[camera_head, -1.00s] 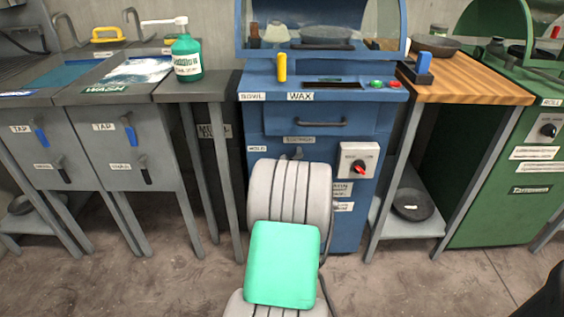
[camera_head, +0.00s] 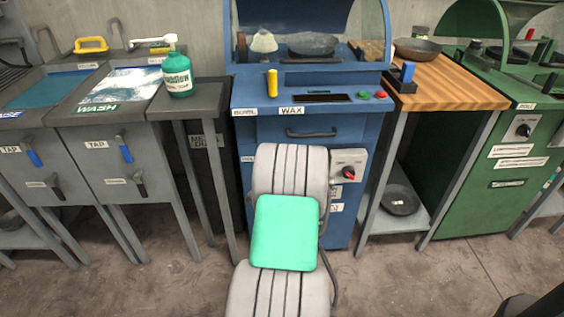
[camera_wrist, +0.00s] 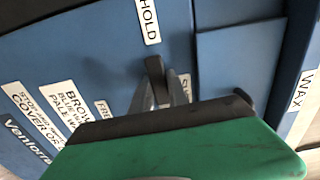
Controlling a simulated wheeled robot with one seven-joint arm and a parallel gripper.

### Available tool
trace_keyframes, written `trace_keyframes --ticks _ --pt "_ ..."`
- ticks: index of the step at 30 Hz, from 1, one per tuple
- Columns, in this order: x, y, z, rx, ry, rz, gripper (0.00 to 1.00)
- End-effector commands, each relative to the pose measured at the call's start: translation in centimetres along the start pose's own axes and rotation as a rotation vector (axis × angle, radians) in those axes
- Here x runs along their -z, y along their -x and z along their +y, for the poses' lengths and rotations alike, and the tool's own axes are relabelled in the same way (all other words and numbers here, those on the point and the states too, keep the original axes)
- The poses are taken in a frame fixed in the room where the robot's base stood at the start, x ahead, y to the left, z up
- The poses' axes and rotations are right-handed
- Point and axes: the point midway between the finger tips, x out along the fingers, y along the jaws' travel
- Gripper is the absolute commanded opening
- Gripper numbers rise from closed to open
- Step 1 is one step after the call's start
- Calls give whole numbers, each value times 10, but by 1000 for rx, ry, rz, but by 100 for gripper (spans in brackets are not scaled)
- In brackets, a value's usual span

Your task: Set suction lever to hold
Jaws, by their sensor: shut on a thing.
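The blue wax machine (camera_head: 270,125) stands in the middle of the head view. In the wrist view, a dark suction lever (camera_wrist: 155,75) sits on its blue front panel, close to the HOLD label (camera_wrist: 149,20). My gripper (camera_wrist: 159,92) is shut on the lever, with one grey finger on each side. A label starting with "SU" (camera_wrist: 185,88) is partly hidden behind my gripper. In the head view my arm covers the lever and gripper. Whether the lever is fully at hold cannot be told.
A panel with a red knob (camera_head: 348,172) is right of my arm, and a drawer handle (camera_head: 311,133) above. The grey wash sinks (camera_head: 95,140) stand left, a wooden-topped table (camera_head: 450,85) right. Bare floor lies in front.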

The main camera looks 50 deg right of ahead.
Motion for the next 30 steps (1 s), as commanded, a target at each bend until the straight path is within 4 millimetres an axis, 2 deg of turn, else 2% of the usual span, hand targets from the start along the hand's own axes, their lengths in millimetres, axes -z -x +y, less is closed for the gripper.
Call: trace_keyframes --ticks 6,17,18,26,30 --pt "-7 0 -4 3 -36 -12 0" --pt "-8 0 -4 4 -41 -14 0" --pt "-8 0 -4 4 -41 -14 21" --pt "-7 0 -3 2 -39 -12 42" --pt "-7 0 -3 2 -39 -12 42"
